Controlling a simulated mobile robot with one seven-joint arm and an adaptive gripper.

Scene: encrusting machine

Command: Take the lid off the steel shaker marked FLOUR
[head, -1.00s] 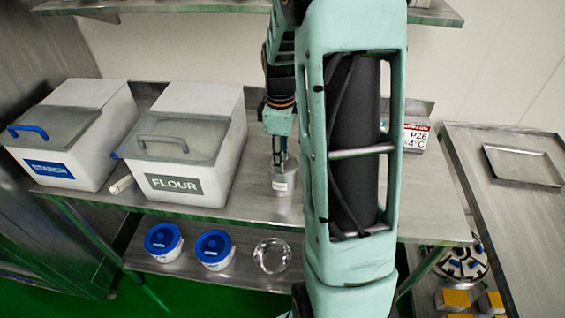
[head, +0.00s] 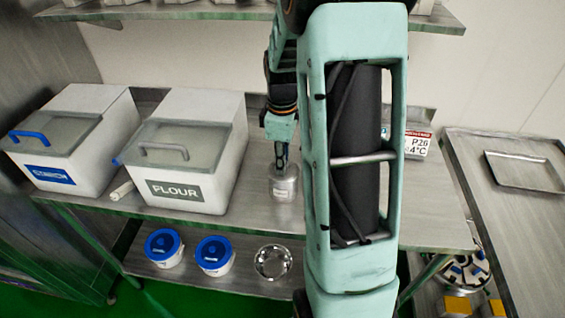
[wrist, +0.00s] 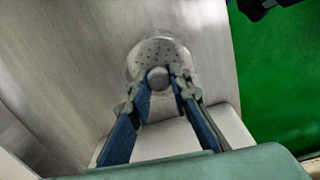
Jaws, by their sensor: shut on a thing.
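The steel shaker (head: 284,188) stands upright on the steel table, just right of the large FLOUR bin; its small front label is too small to read. Its round lid (wrist: 150,50), pierced with small holes and topped by a knob (wrist: 158,77), shows in the wrist view. My gripper (wrist: 159,80) is above the lid with its two blue-padded fingers closed on the knob. It also shows in the head view (head: 281,163), reaching down onto the shaker's top. Whether the lid sits apart from the body cannot be told.
The white FLOUR bin (head: 205,155) and the STARCH bin (head: 75,130) stand to the left. A sign block (head: 418,143) stands behind my arm at right. Blue-lidded tubs (head: 163,247) and a steel bowl (head: 272,262) are on the lower shelf. The table front is clear.

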